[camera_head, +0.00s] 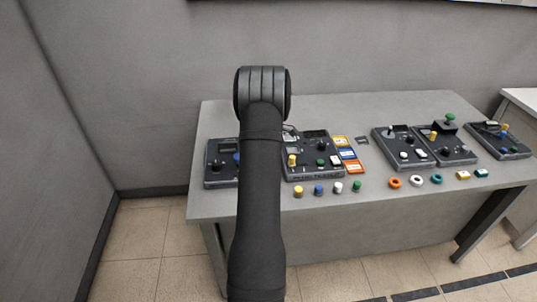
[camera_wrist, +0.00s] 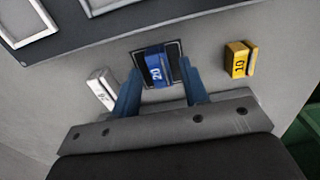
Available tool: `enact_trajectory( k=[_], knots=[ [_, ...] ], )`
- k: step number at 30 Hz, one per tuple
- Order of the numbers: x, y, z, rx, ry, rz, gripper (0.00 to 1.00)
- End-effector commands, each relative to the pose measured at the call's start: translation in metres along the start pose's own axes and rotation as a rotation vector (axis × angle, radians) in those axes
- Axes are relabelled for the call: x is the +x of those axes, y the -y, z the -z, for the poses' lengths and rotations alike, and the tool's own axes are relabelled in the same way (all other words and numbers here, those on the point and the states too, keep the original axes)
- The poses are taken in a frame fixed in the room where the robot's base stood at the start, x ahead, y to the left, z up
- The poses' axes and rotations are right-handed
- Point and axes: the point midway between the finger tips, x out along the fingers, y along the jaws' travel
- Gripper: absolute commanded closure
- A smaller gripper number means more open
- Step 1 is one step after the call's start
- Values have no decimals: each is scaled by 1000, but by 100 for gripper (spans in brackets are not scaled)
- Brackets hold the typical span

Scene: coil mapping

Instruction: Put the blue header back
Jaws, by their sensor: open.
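The blue header (camera_wrist: 157,69) is a small blue block marked 20. In the wrist view it sits on a dark square pad (camera_wrist: 176,52) with a pale outline. My gripper (camera_wrist: 159,68) is open, with one blue finger on each side of the header's near end. I cannot tell whether either finger touches it. In the head view my arm hides the gripper, and I cannot make out this header there.
A yellow block marked 10 (camera_wrist: 240,60) lies right of the pad, and a white block (camera_wrist: 103,88) lies close by the left finger. A dark panel (camera_wrist: 110,38) runs along the top left. Several device boards (camera_head: 312,170) and small knobs stand on the grey table (camera_head: 330,105).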

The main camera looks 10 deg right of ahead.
Motion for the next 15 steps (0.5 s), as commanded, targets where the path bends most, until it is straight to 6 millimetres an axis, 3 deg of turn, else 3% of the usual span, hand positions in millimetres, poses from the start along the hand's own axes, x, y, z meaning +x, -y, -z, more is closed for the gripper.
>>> enact_trajectory(
  k=[5,15],
  knots=[
    [-15,-1,0,0,0,-3,59],
    [-87,-1,0,0,0,-3,59]
  ],
)
